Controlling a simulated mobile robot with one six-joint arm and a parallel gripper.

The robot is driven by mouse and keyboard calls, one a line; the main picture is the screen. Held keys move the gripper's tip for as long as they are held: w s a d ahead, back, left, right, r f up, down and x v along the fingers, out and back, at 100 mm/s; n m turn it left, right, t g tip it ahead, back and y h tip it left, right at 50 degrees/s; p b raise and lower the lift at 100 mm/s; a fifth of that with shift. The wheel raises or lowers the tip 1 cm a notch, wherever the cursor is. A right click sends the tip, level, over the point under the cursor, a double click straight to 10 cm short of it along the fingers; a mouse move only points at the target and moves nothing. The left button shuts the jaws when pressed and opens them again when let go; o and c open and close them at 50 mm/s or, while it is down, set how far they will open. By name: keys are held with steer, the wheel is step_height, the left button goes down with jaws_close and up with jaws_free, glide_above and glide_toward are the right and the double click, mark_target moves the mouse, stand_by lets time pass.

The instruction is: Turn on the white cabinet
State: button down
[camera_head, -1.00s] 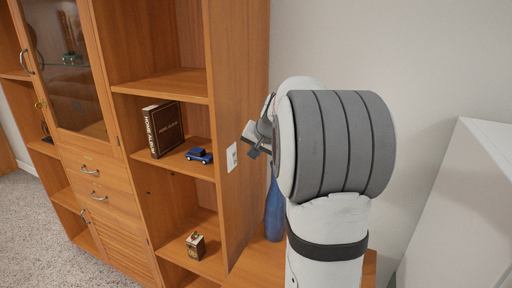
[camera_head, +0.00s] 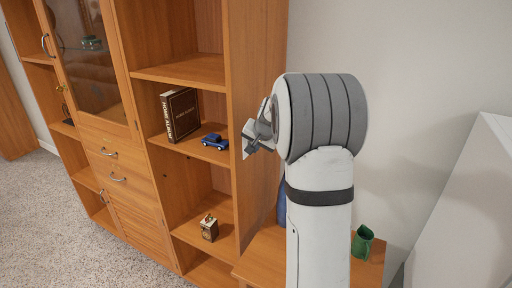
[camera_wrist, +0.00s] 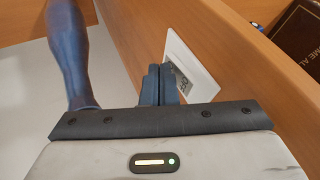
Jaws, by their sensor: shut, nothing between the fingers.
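A white switch plate (camera_wrist: 207,62) is set in the side panel of the wooden cabinet (camera_head: 262,60). In the head view the plate (camera_head: 246,135) is mostly hidden by my gripper (camera_head: 254,137). In the wrist view my gripper (camera_wrist: 160,82) is shut and empty, with its dark fingertips right in front of the plate's left part. They overlap its grey centre, and I cannot tell whether they touch it. A large white piece of furniture (camera_head: 472,215) stands at the right edge of the head view.
A blue vase (camera_head: 282,205) stands beside the panel, behind my arm; it is close to my gripper in the wrist view (camera_wrist: 68,50). A green pot (camera_head: 362,242) is on the low wooden top. Shelves hold a dark book (camera_head: 181,114), a blue toy car (camera_head: 215,142) and a small box (camera_head: 209,228).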

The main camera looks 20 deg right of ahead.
steer(key=shift+b, duration=0.3)
steer(key=shift+r, duration=0.1)
steer(key=shift+r+p, duration=0.5)
steer(key=shift+r, duration=0.2)
